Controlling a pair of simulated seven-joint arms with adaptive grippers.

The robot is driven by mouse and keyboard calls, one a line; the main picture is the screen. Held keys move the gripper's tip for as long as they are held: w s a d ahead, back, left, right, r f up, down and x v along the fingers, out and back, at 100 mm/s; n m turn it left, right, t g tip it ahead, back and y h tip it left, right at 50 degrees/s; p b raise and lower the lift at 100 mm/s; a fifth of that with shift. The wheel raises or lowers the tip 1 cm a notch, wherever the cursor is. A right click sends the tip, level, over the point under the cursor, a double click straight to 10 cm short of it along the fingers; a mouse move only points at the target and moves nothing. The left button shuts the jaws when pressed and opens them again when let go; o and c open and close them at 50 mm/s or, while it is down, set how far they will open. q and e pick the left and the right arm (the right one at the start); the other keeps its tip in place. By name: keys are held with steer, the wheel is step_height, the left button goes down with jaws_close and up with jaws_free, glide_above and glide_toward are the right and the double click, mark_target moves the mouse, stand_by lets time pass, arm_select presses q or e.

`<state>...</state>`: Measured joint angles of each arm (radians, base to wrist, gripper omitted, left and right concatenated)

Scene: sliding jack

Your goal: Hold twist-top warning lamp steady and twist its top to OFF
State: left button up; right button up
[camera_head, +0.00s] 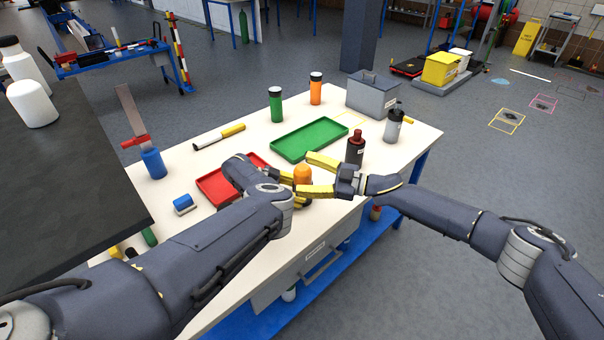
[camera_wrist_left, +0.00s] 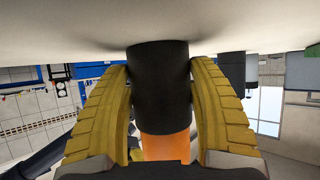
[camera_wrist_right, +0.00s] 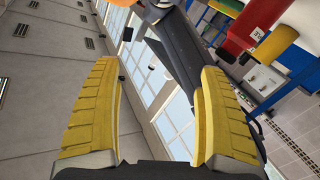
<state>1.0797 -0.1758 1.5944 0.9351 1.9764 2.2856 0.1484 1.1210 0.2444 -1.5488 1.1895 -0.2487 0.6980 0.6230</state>
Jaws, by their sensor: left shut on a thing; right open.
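The warning lamp has an orange top (camera_head: 303,173) and a black base, which shows in the left wrist view (camera_wrist_left: 158,75). It is at the table's near side. My left gripper (camera_wrist_left: 160,85) is shut on the black base, with one yellow finger on each side. In the head view the left fingers are mostly hidden behind my arms. My right gripper (camera_head: 299,172) is open, its yellow fingers pointing left around the orange top in the head view. In the right wrist view the orange top (camera_wrist_right: 153,4) is at the upper edge, beyond the empty fingers.
A dark red bottle (camera_head: 355,150) stands close behind my right gripper. A red tray (camera_head: 212,187) lies beside my left gripper, partly hidden. A green tray (camera_head: 290,149), a grey bin (camera_head: 372,101) and a pump bottle (camera_head: 393,125) are farther back.

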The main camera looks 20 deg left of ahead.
mark_target(302, 173)
steer(key=w+d+f+m+t, duration=0.4)
steer(key=d+f+m+t, duration=0.2)
steer(key=d+f+m, duration=0.15)
steer(key=shift+m+h, duration=0.4)
steer(key=shift+m, duration=0.05)
steer(key=shift+x, duration=5.9)
steer(key=shift+c, duration=0.6)
steer(key=c, duration=1.1)
